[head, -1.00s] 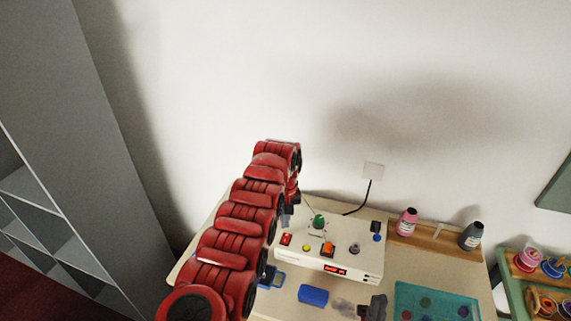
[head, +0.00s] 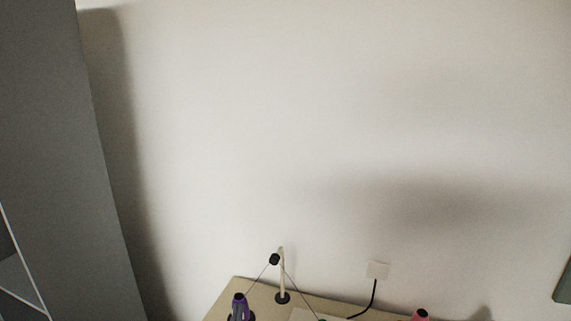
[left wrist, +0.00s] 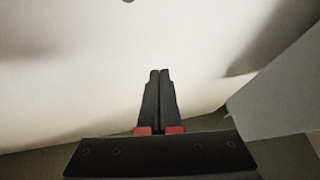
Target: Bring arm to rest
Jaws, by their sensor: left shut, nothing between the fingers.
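My left gripper (left wrist: 159,73) shows in the left wrist view, its two dark fingers pressed together with nothing between them. It points up the picture toward a pale, blurred wall and touches nothing that I can see. Neither of my arms can be made out in the head view. My right gripper is in neither view now.
In the head view the counter (head: 238,283) shows only at the bottom. A thin stand (head: 281,275), a purple bottle (head: 239,306) and a pink bottle top (head: 420,315) are there. A grey cabinet (head: 60,150) stands at left. The wall (head: 300,120) is mostly bare.

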